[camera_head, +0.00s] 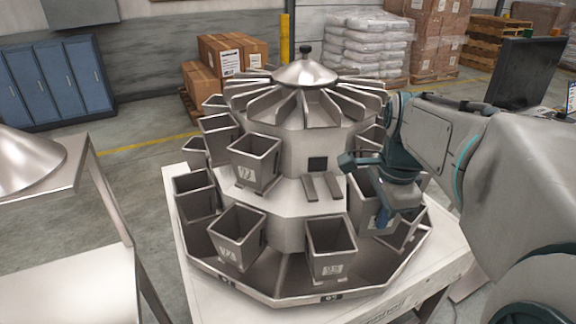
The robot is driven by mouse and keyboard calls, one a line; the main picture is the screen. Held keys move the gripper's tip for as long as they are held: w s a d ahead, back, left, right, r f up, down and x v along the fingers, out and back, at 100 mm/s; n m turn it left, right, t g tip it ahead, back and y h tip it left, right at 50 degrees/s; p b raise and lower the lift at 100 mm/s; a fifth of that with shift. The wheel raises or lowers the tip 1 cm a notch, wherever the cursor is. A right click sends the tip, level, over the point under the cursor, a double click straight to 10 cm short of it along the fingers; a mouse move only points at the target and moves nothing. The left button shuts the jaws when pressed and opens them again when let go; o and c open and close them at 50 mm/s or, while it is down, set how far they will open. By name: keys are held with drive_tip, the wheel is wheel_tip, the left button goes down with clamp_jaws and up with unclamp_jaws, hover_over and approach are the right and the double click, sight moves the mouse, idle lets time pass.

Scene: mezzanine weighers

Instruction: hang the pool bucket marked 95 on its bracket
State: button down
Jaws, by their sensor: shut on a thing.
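My gripper (382,214) is at the right of the weigher, pointing down and shut on a grey metal bucket (361,205). My arm and gripper hide part of this bucket, and I cannot read a mark on it. To its left, an empty bracket with two sloping prongs (322,187) shows on the weigher's upper tier, below a small dark square opening. The held bucket is beside this bracket, apart from it. I cannot tell whether it touches the weigher.
Several other buckets hang around the weigher, including a labelled upper one (256,162), a lower left one (238,237) and a lower front one (331,248). The weigher stands on a pale table (205,300). A metal frame (100,200) is at the left.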

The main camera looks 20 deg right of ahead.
drive_tip(key=shift+w+f+b, duration=0.3)
drive_tip(key=shift+f+b, duration=0.15)
drive_tip(key=shift+f, duration=0.45)
drive_tip(key=w+a+f+p, duration=0.1)
drive_tip(key=w+a+p, duration=0.2)
drive_tip(key=w, duration=1.4)
drive_tip(key=shift+w+a+f, duration=0.2)
drive_tip(key=shift+w+a, duration=0.05)
drive_tip(key=shift+w, duration=0.1)
drive_tip(key=shift+f, duration=0.1)
drive_tip(key=shift+f, duration=0.15)
drive_tip(key=c, duration=1.6)
unclamp_jaws()
drive_tip(key=shift+o, duration=0.2)
